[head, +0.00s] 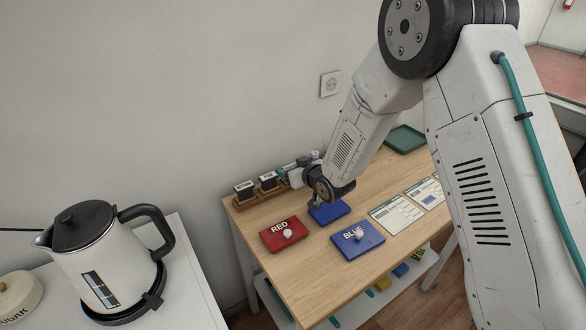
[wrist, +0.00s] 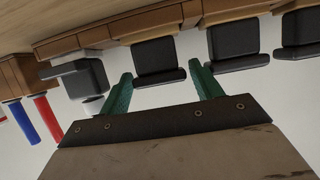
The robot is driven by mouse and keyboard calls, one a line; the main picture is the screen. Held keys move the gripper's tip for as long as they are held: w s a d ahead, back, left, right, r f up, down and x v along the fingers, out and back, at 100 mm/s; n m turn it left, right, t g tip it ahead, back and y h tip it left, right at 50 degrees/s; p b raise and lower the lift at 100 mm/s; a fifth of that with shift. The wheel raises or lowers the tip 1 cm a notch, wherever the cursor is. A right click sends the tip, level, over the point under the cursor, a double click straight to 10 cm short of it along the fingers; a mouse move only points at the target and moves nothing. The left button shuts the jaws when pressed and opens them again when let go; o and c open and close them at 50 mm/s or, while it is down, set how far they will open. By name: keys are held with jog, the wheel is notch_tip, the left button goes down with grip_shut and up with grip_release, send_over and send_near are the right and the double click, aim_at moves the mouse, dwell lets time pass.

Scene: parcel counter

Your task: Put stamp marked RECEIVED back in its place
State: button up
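My gripper (wrist: 160,78) has two green fingers, spread apart, with a dark stamp (wrist: 160,62) between their tips. Narrow gaps show beside this stamp, which sits in line with the others at the wooden rack (wrist: 110,32). In the head view my gripper (head: 291,171) is at the right part of the rack (head: 259,198), largely hidden by my wrist. Two labelled stamps stand in the rack, one at the left end (head: 245,189) and one beside it (head: 268,180). Their labels are too small to read, so I cannot tell which is RECEIVED.
A red pad (head: 279,240) marked RED and a blue pad (head: 368,243) marked BLUE lie on the table. Another blue piece lies behind them. Papers (head: 396,214) and a green tray (head: 405,139) are to the right. A kettle (head: 100,255) stands on a separate counter at left.

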jog(key=shift+s+d, duration=0.1)
jog(key=shift+v, duration=2.5)
jog(key=o, duration=0.6)
jog(key=shift+r, duration=0.1)
